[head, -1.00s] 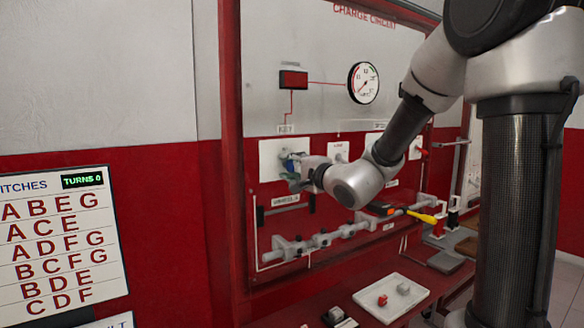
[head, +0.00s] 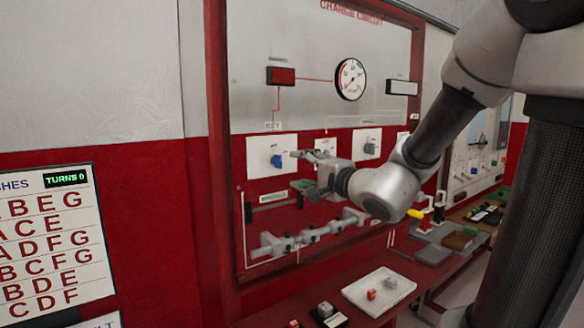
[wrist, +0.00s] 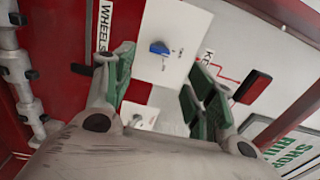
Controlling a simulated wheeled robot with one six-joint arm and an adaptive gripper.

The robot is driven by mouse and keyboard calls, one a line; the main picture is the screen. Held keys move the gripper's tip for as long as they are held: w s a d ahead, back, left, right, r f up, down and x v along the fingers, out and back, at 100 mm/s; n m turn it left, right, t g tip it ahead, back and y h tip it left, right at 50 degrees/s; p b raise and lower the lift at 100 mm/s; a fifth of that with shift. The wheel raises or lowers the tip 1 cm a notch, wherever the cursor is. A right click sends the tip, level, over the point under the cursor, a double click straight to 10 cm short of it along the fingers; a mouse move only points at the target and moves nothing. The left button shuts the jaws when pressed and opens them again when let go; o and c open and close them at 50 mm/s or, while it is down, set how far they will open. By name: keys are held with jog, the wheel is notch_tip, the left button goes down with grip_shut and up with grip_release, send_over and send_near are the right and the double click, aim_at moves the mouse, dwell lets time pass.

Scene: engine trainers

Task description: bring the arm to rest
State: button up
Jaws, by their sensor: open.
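My gripper (head: 297,170) hangs in front of the charge circuit board (head: 310,40), with its fingers spread and nothing between them. In the wrist view my gripper (wrist: 160,88) shows two green-padded fingers well apart. A blue knob (head: 277,161) sits on a white plate at the left of the board, just left of the fingertips and apart from them. The knob also shows in the wrist view (wrist: 159,47), beyond the gap between the fingers. My arm reaches in from the upper right, bent at the elbow.
A dial gauge (head: 350,79) and a red indicator (head: 281,76) are higher on the board. A grey shaft assembly (head: 290,242) runs below my gripper. A white tray (head: 355,292) with small blocks lies on the red bench. A lettered sign (head: 45,240) stands at the left.

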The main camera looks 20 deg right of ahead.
jog(key=shift+s+d, duration=0.2)
jog(key=shift+s, duration=0.35)
jog(key=s+a+f+n+g+y, duration=0.2)
jog(key=s+f+n+g, duration=0.4)
jog(key=s+f+g, duration=0.7)
jog(key=s+d+f+n+g+h, duration=0.15)
jog(key=s+d+n+h, duration=0.3)
jog(key=s+d, duration=0.5)
jog(key=d+r+n+t+h, duration=0.1)
jog(key=d+r+n+h, duration=0.2)
jog(key=d+r, duration=0.1)
jog(key=shift+s+r+n+t, duration=0.2)
jog(key=shift+r+n+t, duration=0.15)
